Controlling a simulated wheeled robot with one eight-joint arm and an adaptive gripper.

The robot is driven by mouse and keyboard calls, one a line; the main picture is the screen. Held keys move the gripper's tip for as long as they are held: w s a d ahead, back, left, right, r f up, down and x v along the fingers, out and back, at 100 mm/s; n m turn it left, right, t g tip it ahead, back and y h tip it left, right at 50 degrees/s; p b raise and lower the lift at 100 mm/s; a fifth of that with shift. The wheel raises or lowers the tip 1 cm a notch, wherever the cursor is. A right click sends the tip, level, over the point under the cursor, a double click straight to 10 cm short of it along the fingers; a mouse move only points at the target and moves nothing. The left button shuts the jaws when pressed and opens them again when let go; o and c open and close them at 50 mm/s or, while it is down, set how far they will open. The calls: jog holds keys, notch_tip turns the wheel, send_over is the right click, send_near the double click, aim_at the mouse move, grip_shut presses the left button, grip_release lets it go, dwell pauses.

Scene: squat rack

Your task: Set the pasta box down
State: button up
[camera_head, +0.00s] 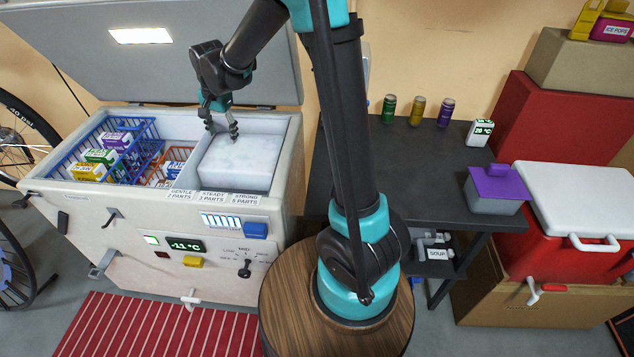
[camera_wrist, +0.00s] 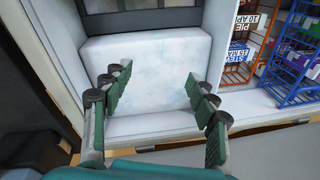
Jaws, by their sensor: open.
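My gripper (camera_head: 222,130) is open and empty over the right part of an open chest freezer (camera_head: 110,228). A white frosty block (camera_head: 243,165) lies below its fingers. In the wrist view my spread fingers (camera_wrist: 160,80) frame this block (camera_wrist: 148,57), with nothing between them. I cannot make out a box marked pasta. Purple, green and yellow boxes (camera_head: 100,156) sit in a blue wire basket (camera_head: 66,164) at the freezer's left. A blue and white box (camera_head: 173,169) sits in the orange basket (camera_head: 153,180) beside it.
The freezer's raised lid (camera_head: 180,60) stands behind my gripper. The dark table (camera_head: 420,165) at right holds several cans (camera_head: 416,111), a small display (camera_head: 480,132) and a purple-lidded container (camera_head: 496,190). A red cooler (camera_head: 560,235) stands further right. The table's middle is clear.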

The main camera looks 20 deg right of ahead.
jog(key=s+d+n, duration=0.1)
jog(key=s+d, duration=0.2)
jog(key=d, duration=0.1)
jog(key=s+d+n+t, duration=0.1)
jog(key=s+d, duration=0.3)
jog(key=d, duration=0.1)
jog(key=s+d+n, duration=0.1)
jog(key=s+d, duration=0.3)
jog(key=d, duration=0.1)
jog(key=shift+d+f+n, duration=0.1)
jog(key=shift+d+n, duration=0.15)
jog(key=shift+n, duration=0.05)
jog(key=s+d+f+n, duration=0.1)
jog(key=s+d, duration=0.1)
jog(key=s, duration=0.2)
jog(key=s+d+f+n+t, duration=0.1)
jog(key=s+d+f, duration=0.1)
jog(key=s, duration=0.3)
jog(key=s+d+f+n, duration=0.1)
jog(key=s+d, duration=0.3)
jog(key=shift+s+d+f+n+t+h, duration=0.2)
jog(key=shift+s+f+n+t+h, duration=0.1)
jog(key=shift+f+n+h, duration=0.1)
jog(key=shift+s+f, duration=0.1)
jog(key=shift+c, duration=0.4)
